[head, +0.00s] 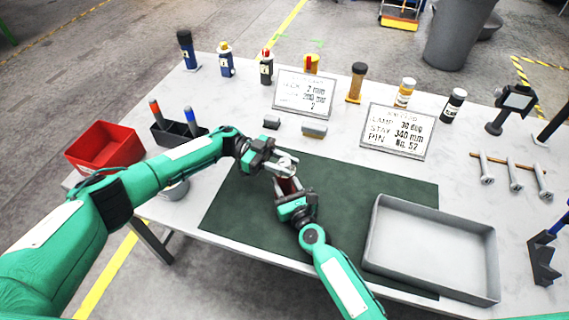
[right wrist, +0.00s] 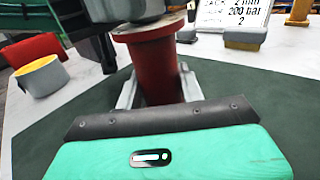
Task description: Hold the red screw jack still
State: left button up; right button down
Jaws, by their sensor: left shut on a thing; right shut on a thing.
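The red screw jack (head: 288,184) stands upright on the dark green mat, mostly hidden by my grippers in the head view. In the right wrist view its red body (right wrist: 153,66) shows a wide flange at the top, with a grey metal top piece above it. My right gripper (head: 292,199) is shut on the red body, its grey fingers (right wrist: 156,90) on either side in the right wrist view. My left gripper (head: 281,165) is shut at the pale metal top of the jack, just above the right gripper. The exact left contact is partly hidden.
The green mat (head: 232,205) is clear left of the jack. A grey tray (head: 432,243) lies empty at right. A red bin (head: 104,147) stands at left. Two signs (head: 303,93) (head: 396,131), small grey blocks (head: 313,130) and several bottles stand behind.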

aim_at(285, 162)
pick_arm(q)
jog(key=shift+m+g+y, duration=1.3)
jog(key=shift+m+g, duration=0.2)
jog(key=shift+g, duration=0.4)
jog(key=shift+m+g+y, duration=0.4)
jog(key=shift+g, duration=0.1)
jog(key=o, duration=1)
jog(key=shift+r, duration=0.1)
notch_tip(285, 162, up, 10)
jog(key=shift+f, duration=0.1)
